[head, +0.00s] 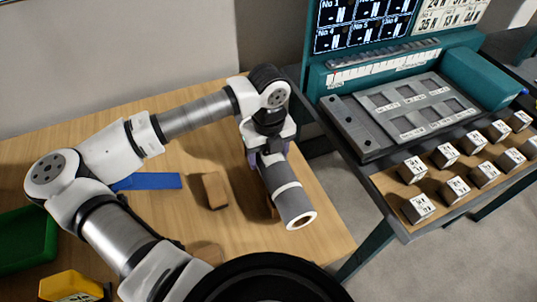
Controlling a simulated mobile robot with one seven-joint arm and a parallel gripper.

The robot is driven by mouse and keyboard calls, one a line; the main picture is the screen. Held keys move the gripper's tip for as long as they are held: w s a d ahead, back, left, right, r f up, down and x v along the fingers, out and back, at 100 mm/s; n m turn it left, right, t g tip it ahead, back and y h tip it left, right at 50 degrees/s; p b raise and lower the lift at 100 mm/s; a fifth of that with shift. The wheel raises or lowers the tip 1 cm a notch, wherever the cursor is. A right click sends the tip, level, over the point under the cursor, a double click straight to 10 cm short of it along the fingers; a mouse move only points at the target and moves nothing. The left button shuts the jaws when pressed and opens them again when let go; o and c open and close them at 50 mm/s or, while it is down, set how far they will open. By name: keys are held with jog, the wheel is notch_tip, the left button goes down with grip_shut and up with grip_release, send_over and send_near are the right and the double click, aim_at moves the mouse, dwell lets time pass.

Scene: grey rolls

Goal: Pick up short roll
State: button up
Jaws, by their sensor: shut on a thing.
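A short grey roll (282,178) with a pale band and a pale ring-shaped end hangs tilted over the right part of the wooden table (320,236). Its open end points down and toward the camera. My gripper (266,153) is shut on the roll's upper end. The fingers are mostly hidden by the wrist and the roll. I cannot tell how far the roll is above the table.
A wooden block (215,190) and a flat blue piece (150,181) lie left of the roll. A green tray (25,240) and yellow container (72,286) stand at left. A teal console (405,70) with several labelled cubes (418,208) is at right, beyond a gap.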

notch_tip(320, 180, up, 20)
jog(key=b, duration=0.3)
jog(key=shift+a, duration=0.1)
